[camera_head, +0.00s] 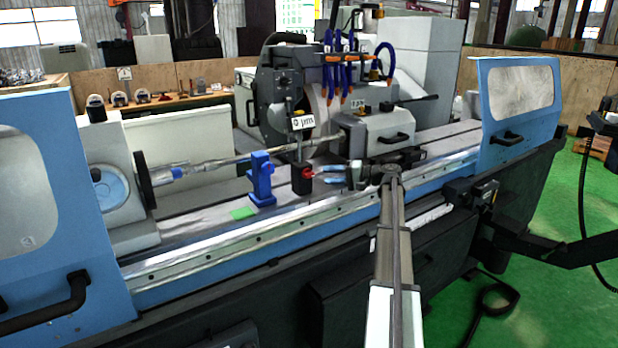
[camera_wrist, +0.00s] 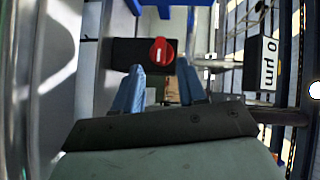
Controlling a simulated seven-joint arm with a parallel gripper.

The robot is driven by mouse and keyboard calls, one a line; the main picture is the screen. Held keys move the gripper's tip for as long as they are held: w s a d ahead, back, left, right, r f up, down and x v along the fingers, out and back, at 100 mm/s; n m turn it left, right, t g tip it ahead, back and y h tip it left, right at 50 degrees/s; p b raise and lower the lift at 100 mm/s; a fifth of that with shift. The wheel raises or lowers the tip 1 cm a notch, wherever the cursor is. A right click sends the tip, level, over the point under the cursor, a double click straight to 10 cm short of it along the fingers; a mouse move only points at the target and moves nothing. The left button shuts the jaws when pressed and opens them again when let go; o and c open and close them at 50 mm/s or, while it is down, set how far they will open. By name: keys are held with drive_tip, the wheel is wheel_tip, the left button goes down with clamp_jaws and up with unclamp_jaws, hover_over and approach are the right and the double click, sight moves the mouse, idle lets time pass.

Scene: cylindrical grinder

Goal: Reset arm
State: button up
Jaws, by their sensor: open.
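My gripper (camera_head: 318,173) reaches in from the right above the machine table, with its fingers toward a black box (camera_head: 300,182) that carries a red knob (camera_head: 307,172). In the wrist view my gripper (camera_wrist: 160,68) is open, its two blue-grey fingers apart. The red knob (camera_wrist: 162,51) with a white mark shows just beyond the gap between the fingertips, on the black box (camera_wrist: 128,52). Nothing is held between the fingers. I cannot tell whether a fingertip touches the box.
A blue stand (camera_head: 262,182) and a green pad (camera_head: 242,213) are left of the box. A white display (camera_head: 302,122) reading µm is above it. The long workpiece (camera_head: 215,163) and grinding wheel housing (camera_head: 285,95) lie behind. Blue doors (camera_head: 515,110) flank the table.

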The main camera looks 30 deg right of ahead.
idle(0.3)
